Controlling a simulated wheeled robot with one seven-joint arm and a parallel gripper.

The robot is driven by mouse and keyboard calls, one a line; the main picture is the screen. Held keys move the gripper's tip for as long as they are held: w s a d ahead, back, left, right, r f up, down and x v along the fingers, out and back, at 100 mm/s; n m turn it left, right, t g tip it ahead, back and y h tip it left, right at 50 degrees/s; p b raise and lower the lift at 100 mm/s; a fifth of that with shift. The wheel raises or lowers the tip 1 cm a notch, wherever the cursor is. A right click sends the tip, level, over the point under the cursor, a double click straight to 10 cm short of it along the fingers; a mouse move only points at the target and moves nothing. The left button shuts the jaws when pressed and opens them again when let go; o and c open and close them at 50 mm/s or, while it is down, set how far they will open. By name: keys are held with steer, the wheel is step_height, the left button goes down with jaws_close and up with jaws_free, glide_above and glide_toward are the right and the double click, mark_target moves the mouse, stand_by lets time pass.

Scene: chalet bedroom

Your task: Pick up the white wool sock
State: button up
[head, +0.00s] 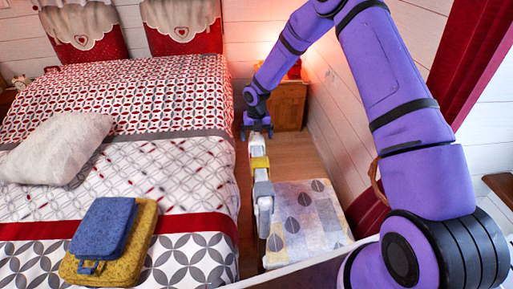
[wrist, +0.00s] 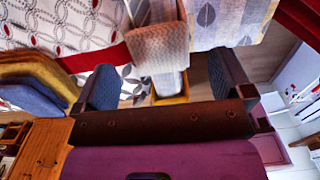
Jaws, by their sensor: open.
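A pale, ribbed knit piece that looks like the white wool sock (wrist: 158,48) is draped over a narrow white rail (wrist: 172,84) in the wrist view. In the head view the matching greyish-white piece (head: 263,188) lies over the rail beside the bed, nearer me than a yellow piece (head: 259,163). My gripper (head: 257,130) is at the far end of that rail in the head view. Its fingers are spread wide and empty in the wrist view (wrist: 165,86). The sock appears beyond the fingertips, apart from them. The yellow piece (wrist: 170,99) is partly hidden by my gripper.
The bed (head: 130,165) fills the left, with a pillow (head: 57,148) and folded blue (head: 103,228) and yellow (head: 112,262) cloths. A patterned pale surface (head: 306,222) stands right of the rail. A wooden cabinet (head: 290,106) is at the back. Bare floor (head: 300,153) shows between.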

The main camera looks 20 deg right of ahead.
mark_target(257, 145)
steer(key=shift+w+f, duration=0.15)
steer(key=shift+f, duration=2.85)
steer(key=c, duration=1)
